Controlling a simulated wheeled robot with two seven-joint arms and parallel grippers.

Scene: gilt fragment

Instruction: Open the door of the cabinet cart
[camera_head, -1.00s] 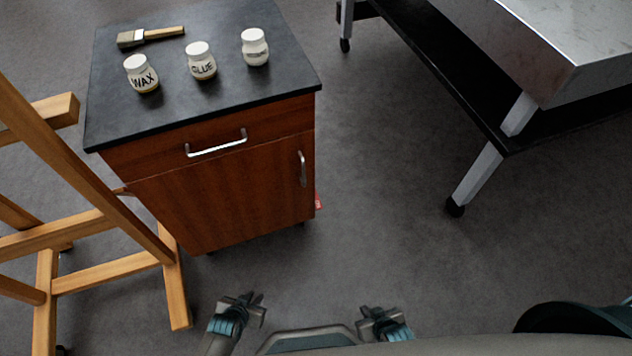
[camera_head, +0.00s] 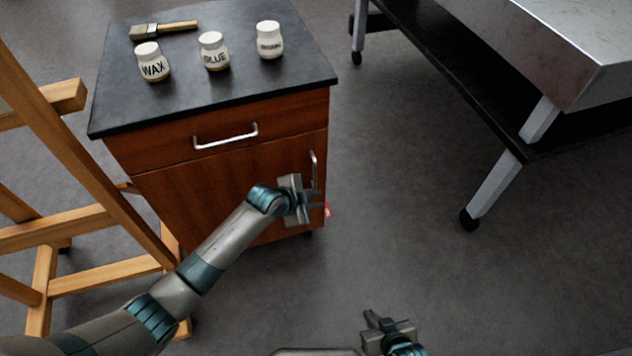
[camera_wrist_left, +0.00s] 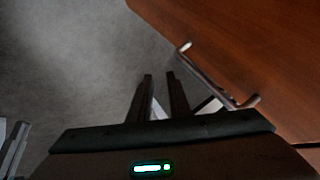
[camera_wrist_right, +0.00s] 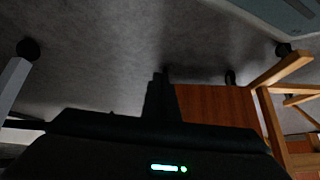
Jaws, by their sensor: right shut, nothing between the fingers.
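The cabinet cart has a reddish-brown door (camera_head: 190,205) below a drawer with a silver bar handle (camera_head: 225,136). The door's silver vertical handle (camera_head: 314,168) is near its right edge; it also shows in the left wrist view (camera_wrist_left: 215,78). My left gripper (camera_head: 318,199) is in front of the door, by the lower end of that handle. In the left wrist view its fingers (camera_wrist_left: 159,76) are parted, with bare floor beyond them. The handle lies to their right, not between them. My right gripper (camera_head: 370,316) is shut and empty, low over the floor, away from the cart.
A wooden easel (camera_head: 95,165) is close on the left. A metal table (camera_head: 545,40) stands right; floor between is clear.

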